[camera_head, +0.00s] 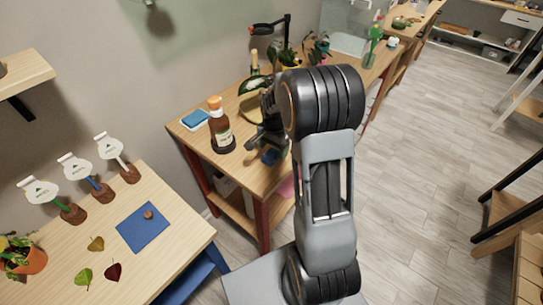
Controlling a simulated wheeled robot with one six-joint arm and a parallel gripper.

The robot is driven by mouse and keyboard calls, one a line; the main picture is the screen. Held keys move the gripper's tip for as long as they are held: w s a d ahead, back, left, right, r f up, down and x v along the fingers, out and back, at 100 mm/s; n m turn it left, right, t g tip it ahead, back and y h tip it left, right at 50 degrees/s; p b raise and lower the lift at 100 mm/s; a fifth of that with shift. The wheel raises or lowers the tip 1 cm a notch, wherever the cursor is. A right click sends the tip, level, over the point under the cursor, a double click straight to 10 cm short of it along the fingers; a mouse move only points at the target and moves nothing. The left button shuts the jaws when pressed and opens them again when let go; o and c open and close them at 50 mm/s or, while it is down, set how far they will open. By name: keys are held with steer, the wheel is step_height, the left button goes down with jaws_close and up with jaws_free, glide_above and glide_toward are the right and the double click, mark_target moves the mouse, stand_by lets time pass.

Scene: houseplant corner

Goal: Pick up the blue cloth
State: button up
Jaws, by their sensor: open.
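A small blue piece (271,157), which looks like the blue cloth, lies on the wooden table (238,160) near its front edge. My arm partly hides it. My gripper (257,143) is dark and open, above the table just left of and behind the blue piece. I cannot tell whether it touches the table or the cloth. A flat blue mat (136,236) with a small brown object (148,214) on it lies on the nearer table at the left.
A brown bottle with an orange cap (221,128) stands close left of my gripper. A blue-and-white block (195,118) lies behind it. Potted plants and a dark lamp (286,30) stand farther back. Plant labels stand on the left table (190,225).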

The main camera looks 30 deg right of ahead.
steer(key=shift+f, duration=1.4)
steer(key=c, duration=1)
